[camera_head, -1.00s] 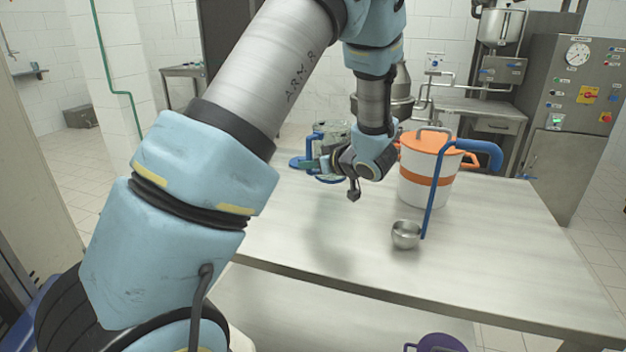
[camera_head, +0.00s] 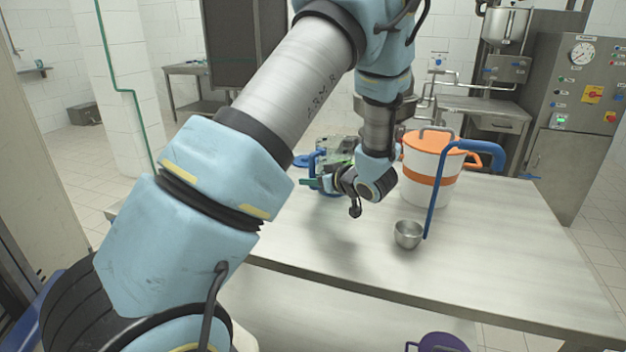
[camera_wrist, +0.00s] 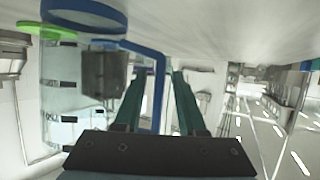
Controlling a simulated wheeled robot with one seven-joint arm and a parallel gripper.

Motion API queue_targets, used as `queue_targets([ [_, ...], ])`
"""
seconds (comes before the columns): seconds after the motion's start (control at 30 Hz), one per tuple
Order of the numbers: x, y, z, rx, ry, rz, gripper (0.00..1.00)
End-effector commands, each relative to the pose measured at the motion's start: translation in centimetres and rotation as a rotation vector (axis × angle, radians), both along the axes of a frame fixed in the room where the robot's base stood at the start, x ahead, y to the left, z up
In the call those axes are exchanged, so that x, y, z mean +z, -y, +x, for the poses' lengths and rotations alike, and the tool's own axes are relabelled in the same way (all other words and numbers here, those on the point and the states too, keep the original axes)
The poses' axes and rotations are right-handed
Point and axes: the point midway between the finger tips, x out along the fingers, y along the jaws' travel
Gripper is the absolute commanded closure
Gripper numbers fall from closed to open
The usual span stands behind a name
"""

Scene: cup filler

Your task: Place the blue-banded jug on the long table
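The blue-banded jug (camera_head: 335,145) is clear, with blue bands and a blue handle, and is partly hidden by my gripper. It appears upright at the far left of the long table (camera_head: 490,245). In the wrist view, which looks upside down, the jug (camera_wrist: 60,95) is at the left, with its blue handle (camera_wrist: 158,95) running between the fingers. My gripper (camera_head: 313,182) has green fingers and is at the jug's near side. In the wrist view my gripper (camera_wrist: 159,78) is open, with gaps visible on both sides of the handle.
A white bucket with an orange band (camera_head: 430,180) stands right of my gripper. A purple container (camera_head: 440,342) is below the table's front edge. The table's right side is clear.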

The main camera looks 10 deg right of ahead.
Motion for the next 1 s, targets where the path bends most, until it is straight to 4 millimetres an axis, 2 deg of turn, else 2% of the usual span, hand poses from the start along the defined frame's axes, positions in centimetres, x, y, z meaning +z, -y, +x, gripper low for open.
queue_targets([
  [0.37, 0.5, 0.0, 0.0, 0.0, 0.0, -0.001, 0.52],
  [0.43, 0.5, 0.4, -0.5, -0.002, 0.0, -0.002, 0.52],
  [0.57, 1.3, 1.4, -2.3, -0.004, 0.001, -0.003, 0.52],
  [0.8, 3.3, 3.5, -6.5, -0.003, 0.001, -0.002, 0.52],
  [1.0, 4.4, 4.8, -9.0, -0.002, 0.001, -0.003, 0.52],
])
